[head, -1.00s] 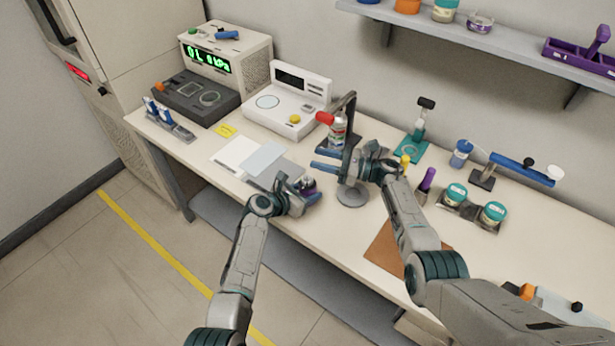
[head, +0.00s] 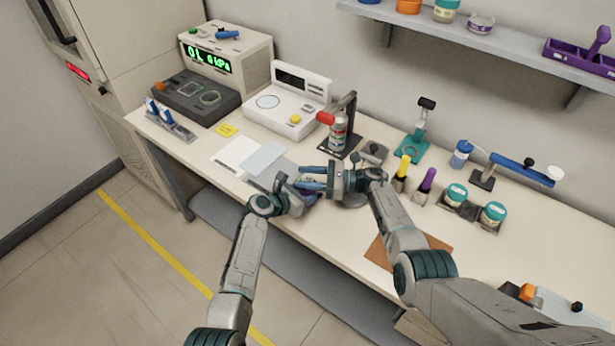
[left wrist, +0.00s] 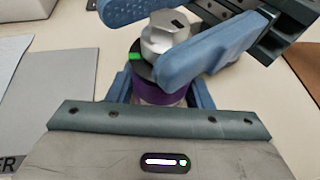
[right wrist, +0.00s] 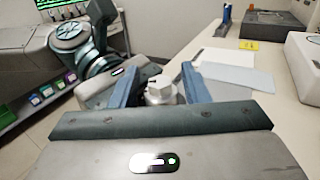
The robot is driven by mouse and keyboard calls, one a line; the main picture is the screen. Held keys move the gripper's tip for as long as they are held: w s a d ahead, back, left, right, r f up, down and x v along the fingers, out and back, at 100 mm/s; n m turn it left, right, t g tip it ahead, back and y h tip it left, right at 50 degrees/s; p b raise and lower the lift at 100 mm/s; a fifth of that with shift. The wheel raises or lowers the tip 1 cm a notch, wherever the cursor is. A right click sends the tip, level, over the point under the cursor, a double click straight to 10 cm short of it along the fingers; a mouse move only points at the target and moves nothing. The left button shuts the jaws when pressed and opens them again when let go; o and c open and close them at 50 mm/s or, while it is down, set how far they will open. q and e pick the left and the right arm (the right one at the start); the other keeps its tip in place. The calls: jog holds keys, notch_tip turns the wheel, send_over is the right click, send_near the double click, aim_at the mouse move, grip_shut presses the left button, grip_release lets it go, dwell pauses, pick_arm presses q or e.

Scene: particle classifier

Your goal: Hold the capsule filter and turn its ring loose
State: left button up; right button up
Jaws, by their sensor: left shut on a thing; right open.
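The capsule filter has a purple body (left wrist: 158,95) and a silver faceted ring (left wrist: 165,36) on top, with a dark collar and green mark between. It stands upright in my left gripper (head: 304,194), which is shut on the purple body. My right gripper (head: 311,178) is open, its blue fingers on either side of the ring. The ring (right wrist: 160,90) shows between those fingers in the right wrist view, with gaps visible at both sides. In the head view the filter is mostly hidden by the grippers.
A red-capped bottle (head: 338,132) on a dark stand is behind. Pale sheets (head: 262,160) lie to the left. A brown mat (head: 432,246) lies at the right front. The bench's front edge is near both grippers.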

jog(key=c, duration=0.8)
jog(key=shift+o, duration=0.2)
jog(key=shift+w+f+n+g, duration=0.15)
jog(key=shift+n+g, duration=0.25)
jog(key=shift+g, duration=0.2)
jog(key=shift+d+n+g, duration=0.1)
jog(key=shift+n+g, duration=0.2)
jog(key=shift+g, duration=0.2)
jog(key=o, duration=0.8)
jog(key=shift+r, duration=0.2)
jog(key=shift+c, duration=0.2)
jog(key=shift+r, duration=0.15)
